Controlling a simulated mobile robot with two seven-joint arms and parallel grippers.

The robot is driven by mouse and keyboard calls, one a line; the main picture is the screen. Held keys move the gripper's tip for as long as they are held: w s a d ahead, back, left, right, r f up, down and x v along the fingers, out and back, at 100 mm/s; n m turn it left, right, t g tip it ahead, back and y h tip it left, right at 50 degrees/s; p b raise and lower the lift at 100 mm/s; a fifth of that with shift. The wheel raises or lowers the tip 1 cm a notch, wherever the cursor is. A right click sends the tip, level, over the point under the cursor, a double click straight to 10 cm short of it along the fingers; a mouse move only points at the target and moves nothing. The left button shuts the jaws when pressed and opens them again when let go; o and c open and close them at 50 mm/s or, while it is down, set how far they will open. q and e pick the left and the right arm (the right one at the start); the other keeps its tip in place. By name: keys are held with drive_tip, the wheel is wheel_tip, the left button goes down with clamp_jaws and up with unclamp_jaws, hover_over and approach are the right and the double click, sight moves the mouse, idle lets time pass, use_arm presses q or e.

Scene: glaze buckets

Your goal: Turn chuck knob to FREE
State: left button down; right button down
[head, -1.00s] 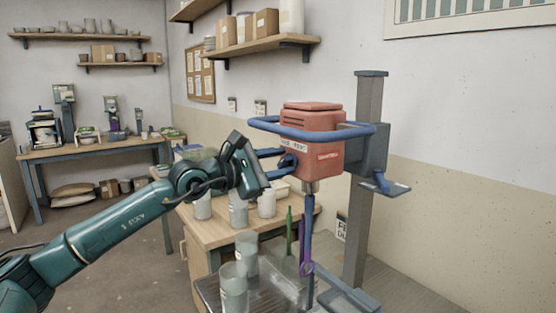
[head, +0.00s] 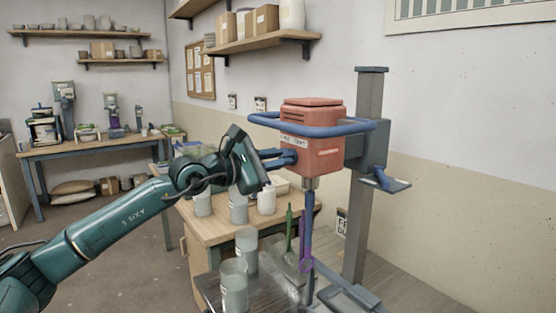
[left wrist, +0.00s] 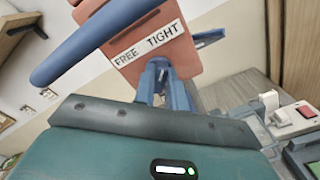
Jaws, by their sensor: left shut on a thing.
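The red-orange mixer head (head: 316,150) hangs on a grey post, with a blue guard bar (head: 310,124) around it. Its white label in the left wrist view reads FREE on the left and TIGHT on the right (left wrist: 148,43). A blue chuck knob (head: 288,158) sits on the head's left side; in the left wrist view its blue part (left wrist: 155,82) shows just below the label. My left gripper (head: 278,160) is shut on the knob; its fingertips are partly hidden. Which word the knob points to is hard to tell. My right gripper is not seen.
The grey post (head: 364,195) stands at right. Wall shelves are behind.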

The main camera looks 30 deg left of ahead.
use_arm(q)
drive_tip(key=n+b, duration=0.1)
drive_tip(key=n, duration=0.2)
drive_tip(key=shift+b, duration=0.35)
drive_tip(key=shift+a+n, duration=0.1)
drive_tip(key=shift+n, duration=1.1)
drive_tip(key=shift+n+b, duration=0.35)
drive_tip(key=shift+n, duration=0.55)
drive_tip(key=n, duration=0.6)
drive_tip(key=n+p, duration=0.1)
drive_tip(key=n, duration=0.3)
drive_tip(key=shift+w+a+r, duration=0.1)
drive_tip(key=shift+a, duration=0.15)
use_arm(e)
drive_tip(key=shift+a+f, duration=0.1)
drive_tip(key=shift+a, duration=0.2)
use_arm(q)
drive_tip(key=shift+n, duration=0.3)
